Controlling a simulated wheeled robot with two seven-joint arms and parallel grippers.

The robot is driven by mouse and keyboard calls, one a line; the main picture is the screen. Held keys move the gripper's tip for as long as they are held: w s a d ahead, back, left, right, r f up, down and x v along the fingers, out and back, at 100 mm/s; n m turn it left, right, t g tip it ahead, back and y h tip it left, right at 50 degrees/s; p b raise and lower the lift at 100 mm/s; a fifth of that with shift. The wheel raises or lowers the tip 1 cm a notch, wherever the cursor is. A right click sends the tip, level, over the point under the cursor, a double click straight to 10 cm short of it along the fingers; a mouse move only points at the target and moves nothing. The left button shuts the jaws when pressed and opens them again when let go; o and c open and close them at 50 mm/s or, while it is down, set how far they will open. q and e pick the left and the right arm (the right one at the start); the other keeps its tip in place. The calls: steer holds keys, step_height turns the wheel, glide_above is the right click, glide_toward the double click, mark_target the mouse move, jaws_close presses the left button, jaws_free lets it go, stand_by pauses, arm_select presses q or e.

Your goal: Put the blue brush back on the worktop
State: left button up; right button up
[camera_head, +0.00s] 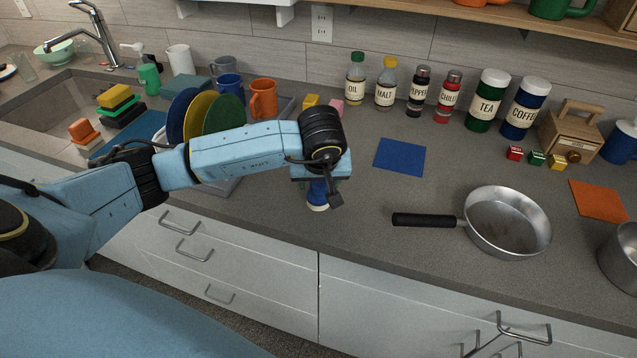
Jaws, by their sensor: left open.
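The blue brush (317,195) is upright with a pale base, below my left gripper near the front edge of the grey worktop (375,215). Its base appears to rest on the worktop. My left gripper (324,190) points down over the brush with its jaws open around or beside the brush's upper part. The gripper body hides the top of the brush, so I cannot tell whether a finger touches it. My right gripper is not in view.
A dish rack with coloured plates (224,112) and an orange mug (263,98) stands behind my left arm. A blue mat (400,157) lies to the right. A frying pan (507,222) has its handle pointing towards the brush. Bottles and canisters (488,100) line the wall.

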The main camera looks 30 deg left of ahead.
arm_select(q)
steer(key=v, duration=1)
